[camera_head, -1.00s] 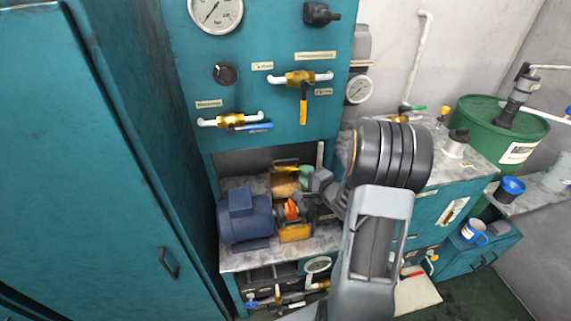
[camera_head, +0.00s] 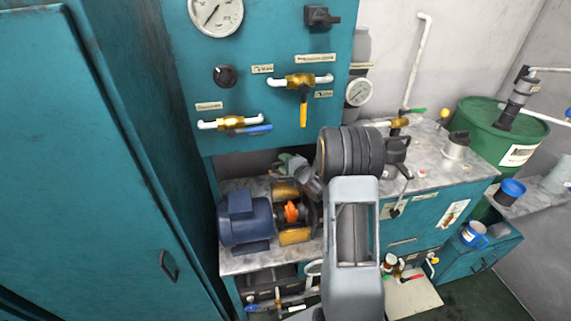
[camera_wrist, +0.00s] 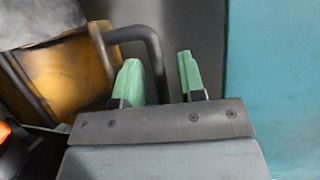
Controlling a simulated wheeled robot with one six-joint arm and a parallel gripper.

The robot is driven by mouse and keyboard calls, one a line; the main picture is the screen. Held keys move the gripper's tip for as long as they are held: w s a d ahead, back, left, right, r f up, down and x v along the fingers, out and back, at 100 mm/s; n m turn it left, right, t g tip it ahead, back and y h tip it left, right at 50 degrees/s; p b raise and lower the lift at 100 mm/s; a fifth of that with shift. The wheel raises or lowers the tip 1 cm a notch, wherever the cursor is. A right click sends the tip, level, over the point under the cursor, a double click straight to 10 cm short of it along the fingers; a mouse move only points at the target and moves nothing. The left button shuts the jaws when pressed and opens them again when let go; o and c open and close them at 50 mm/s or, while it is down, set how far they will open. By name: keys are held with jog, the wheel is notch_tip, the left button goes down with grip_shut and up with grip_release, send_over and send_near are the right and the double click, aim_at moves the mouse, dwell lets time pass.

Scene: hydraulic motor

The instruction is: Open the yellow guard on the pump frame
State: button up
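The yellow guard (camera_head: 293,236) is on the pump frame, beside the orange coupling (camera_head: 291,212) and right of the blue motor (camera_head: 245,220). In the wrist view the guard (camera_wrist: 62,75) fills the left side, with a dark bent handle (camera_wrist: 150,42) at its right edge. My gripper (camera_wrist: 162,80) has green finger pads standing apart. The handle's bar runs down between them, with a visible gap to the right finger; contact with the left one is unclear. In the head view my gripper (camera_head: 291,166) is above the back of the frame, and my arm hides the guard's right side.
The teal panel (camera_head: 270,60) with gauges and valves rises behind the pump. A tall teal cabinet (camera_head: 80,170) stands close on the left. The grey worktop (camera_head: 425,165) continues to the right, with a green drum (camera_head: 500,130) beyond.

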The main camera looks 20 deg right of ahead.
jog(key=shift+c, duration=0.2)
grip_shut()
jog(key=shift+a, duration=0.1)
